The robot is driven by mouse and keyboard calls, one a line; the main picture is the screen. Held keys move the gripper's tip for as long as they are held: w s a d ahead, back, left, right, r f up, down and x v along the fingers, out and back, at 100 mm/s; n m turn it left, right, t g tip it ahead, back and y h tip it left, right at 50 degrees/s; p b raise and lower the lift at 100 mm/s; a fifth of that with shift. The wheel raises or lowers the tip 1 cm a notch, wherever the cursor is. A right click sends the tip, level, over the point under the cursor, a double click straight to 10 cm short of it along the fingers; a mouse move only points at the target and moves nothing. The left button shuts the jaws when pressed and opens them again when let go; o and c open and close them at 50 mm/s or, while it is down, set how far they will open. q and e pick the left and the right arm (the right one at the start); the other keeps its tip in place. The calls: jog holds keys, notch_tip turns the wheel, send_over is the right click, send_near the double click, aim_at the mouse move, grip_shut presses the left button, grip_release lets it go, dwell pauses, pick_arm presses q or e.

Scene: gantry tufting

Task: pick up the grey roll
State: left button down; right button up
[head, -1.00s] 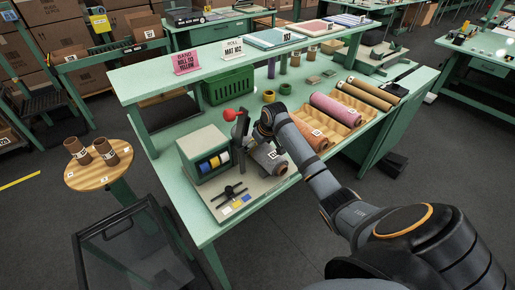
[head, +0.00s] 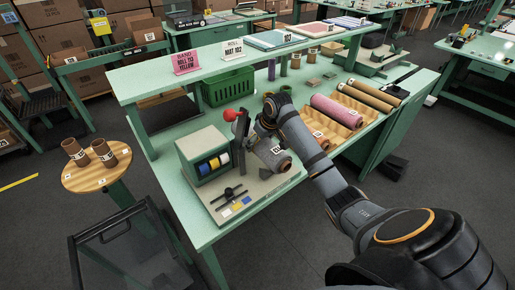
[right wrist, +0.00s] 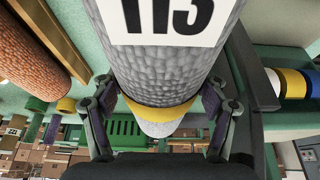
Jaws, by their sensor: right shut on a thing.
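The grey roll (head: 282,163) has a pebbled surface and a white label, with its near end towards me. In the right wrist view the roll (right wrist: 160,66) fills the upper middle, its label reads 113, and a yellow band circles it. My right gripper (head: 264,147) is shut on the roll. In the right wrist view its two fingers (right wrist: 163,108) sit on either side of the roll near the yellow band. In the head view the arm hides part of the grip. My left gripper is not in view.
A machine with a red knob (head: 230,115) and coloured spools stands close left of the roll. A wooden rack (head: 322,127) with pink, orange and brown rolls lies to the right. A shelf (head: 215,62) with signs runs above the bench. A green crate (head: 228,86) stands behind.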

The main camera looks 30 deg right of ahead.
aim_at(282, 161)
jog(key=s, duration=0.4)
jog(key=s+d+b, duration=0.1)
jog(key=s, duration=0.7)
jog(key=shift+d+f+b, duration=0.1)
jog(key=shift+d+b, duration=0.05)
jog(key=shift+b, duration=0.15)
jog(key=shift+s+p, duration=2.55)
jog(key=shift+p, duration=2.1)
